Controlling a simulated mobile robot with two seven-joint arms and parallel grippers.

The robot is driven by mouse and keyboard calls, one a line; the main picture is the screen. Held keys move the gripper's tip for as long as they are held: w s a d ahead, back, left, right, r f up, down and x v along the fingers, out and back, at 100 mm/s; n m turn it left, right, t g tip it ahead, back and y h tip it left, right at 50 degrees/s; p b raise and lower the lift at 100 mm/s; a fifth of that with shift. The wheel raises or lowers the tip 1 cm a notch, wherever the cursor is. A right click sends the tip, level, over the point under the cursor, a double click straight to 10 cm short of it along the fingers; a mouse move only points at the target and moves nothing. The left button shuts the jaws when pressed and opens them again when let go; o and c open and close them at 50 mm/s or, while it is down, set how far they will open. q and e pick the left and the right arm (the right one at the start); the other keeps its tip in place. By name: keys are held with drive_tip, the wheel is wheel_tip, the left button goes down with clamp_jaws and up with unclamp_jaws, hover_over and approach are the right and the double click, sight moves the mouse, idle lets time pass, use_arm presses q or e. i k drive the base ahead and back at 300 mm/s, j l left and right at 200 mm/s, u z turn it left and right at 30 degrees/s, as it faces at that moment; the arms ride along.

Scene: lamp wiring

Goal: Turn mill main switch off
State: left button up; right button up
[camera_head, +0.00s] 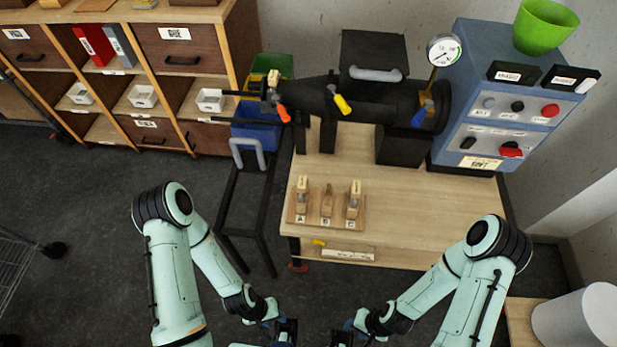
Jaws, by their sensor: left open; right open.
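A blue control cabinet (452,95) stands at the back right of the wooden bench. Its sloped front panel carries a red rotary-looking switch (511,151) at the lower right, a black knob (468,142) beside it, and an upper row with a red button (550,110). The labels are too small to read, so I cannot tell which is the main switch or its setting. My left gripper (286,331) and my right gripper (343,337) are at the bottom edge, partly cut off, open and empty, far in front of the cabinet and touching nothing on it.
A black machine (370,105) with coloured handles stands on the bench (420,215). A wooden rack (326,205) with several pieces marked A, B, C sits at the front left. A green pot (544,25) tops the cabinet. A black stand (240,210) is left; a white cylinder (580,318) is lower right.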

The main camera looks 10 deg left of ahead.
sight(510, 148)
drive_tip(key=z, duration=1.4)
